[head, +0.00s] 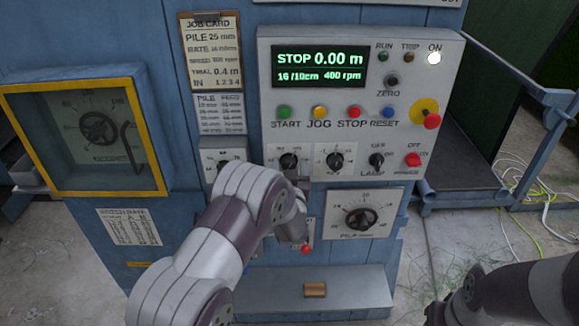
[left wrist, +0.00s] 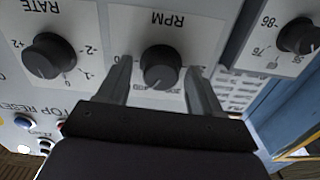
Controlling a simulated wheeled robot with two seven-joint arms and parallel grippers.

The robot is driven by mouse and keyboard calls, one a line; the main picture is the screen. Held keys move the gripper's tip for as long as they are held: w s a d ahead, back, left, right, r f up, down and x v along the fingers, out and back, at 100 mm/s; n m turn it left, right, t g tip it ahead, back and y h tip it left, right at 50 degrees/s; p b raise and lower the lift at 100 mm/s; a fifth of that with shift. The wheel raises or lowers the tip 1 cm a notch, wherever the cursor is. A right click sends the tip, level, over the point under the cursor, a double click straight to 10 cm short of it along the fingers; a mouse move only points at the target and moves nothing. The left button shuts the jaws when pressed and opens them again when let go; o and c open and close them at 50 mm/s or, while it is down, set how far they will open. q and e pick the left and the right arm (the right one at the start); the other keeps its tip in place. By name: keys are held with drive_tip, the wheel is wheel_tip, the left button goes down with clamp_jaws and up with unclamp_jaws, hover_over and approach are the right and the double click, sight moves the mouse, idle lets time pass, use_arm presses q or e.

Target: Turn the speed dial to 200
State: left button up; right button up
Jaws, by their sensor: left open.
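The speed dial, a black knob marked RPM (left wrist: 160,68), sits on a white plate between the two fingers of my left gripper (left wrist: 160,90) in the left wrist view, which is upside down. The fingers are open, one on each side of the knob, with gaps visible. In the head view the RPM knob (head: 289,161) is left of centre on the panel's lower row. My left gripper (head: 293,180) is just below it, mostly hidden by my arm. The display (head: 320,67) reads STOP, 0.00 m, 16 /10cm and 400 rpm. My right gripper is out of view.
The RATE knob (head: 335,160) is close on the right and another knob (head: 222,164) on the left. Coloured buttons (head: 319,112) run above. A large lower dial (head: 361,219) and a red-tipped lever (head: 306,249) are nearby. My right arm shows at lower right.

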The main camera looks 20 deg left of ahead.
use_arm(q)
drive_tip(key=c, duration=0.4)
drive_tip(key=shift+a, duration=0.1)
drive_tip(key=c, duration=0.7)
drive_tip(key=shift+f+n+b, duration=0.2)
drive_tip(key=shift+n+b, duration=0.1)
drive_tip(key=shift+b, duration=0.4)
drive_tip(key=shift+o, duration=0.2)
drive_tip(key=n+b, duration=0.3)
drive_tip(key=b, duration=0.2)
drive_tip(key=n+b, duration=0.3)
drive_tip(key=b, duration=0.3)
drive_tip(key=n+b, duration=0.4)
drive_tip(key=b, duration=0.2)
drive_tip(key=shift+f, duration=0.4)
drive_tip(key=n+b, duration=1.1)
drive_tip(key=b, duration=0.2)
drive_tip(key=shift+r+b, duration=0.1)
drive_tip(key=shift+b, duration=0.25)
drive_tip(key=shift+r+n+b, duration=0.1)
drive_tip(key=shift+n+b, duration=0.6)
drive_tip(key=shift+n, duration=0.4)
